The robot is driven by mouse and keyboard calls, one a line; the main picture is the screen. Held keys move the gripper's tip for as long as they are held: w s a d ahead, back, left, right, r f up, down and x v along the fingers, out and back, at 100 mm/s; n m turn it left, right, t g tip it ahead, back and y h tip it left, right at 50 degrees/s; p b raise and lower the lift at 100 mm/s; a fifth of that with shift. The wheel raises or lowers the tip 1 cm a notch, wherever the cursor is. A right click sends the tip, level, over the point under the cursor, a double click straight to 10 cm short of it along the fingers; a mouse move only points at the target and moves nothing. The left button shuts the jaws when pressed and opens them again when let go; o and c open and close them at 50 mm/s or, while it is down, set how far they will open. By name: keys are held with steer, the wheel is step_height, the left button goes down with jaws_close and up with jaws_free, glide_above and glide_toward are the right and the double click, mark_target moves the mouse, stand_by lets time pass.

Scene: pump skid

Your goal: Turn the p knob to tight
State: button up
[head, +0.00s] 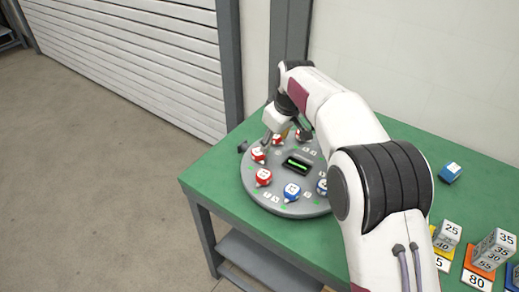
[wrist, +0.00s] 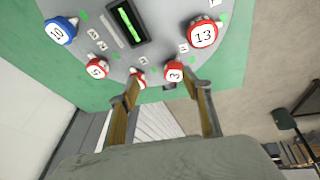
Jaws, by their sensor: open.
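A round grey panel (head: 252,190) on the green table carries red and blue numbered knobs around a dark display (head: 297,164) with a lit green bar. I cannot read a letter p on any knob. Another red knob (wrist: 138,78) is partly hidden by the left finger. A red knob marked 13 (wrist: 202,33) and a blue knob marked 10 (wrist: 58,31) stand farther off.
A blue block (head: 450,172) lies on the table right of my arm. Numbered blocks (head: 494,250) stand on coloured plates at the front right. A wall is behind the table. The floor left of it is clear.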

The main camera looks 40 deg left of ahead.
mark_target(258, 151)
steer(key=shift+s+a+r+m+g+y, duration=0.15)
steer(key=shift+s+a+r+m+y, duration=0.1)
steer(key=shift+s+a+m, duration=0.25)
steer(key=shift+s+a+r+m+g+y, duration=0.15)
steer(key=shift+s+a+m+y, duration=0.15)
steer(key=shift+a+m, duration=0.25)
steer(key=shift+a+f, duration=0.1)
steer(key=shift+f, duration=0.1)
steer(key=shift+x, duration=3.75)
steer(key=c, duration=1.1)
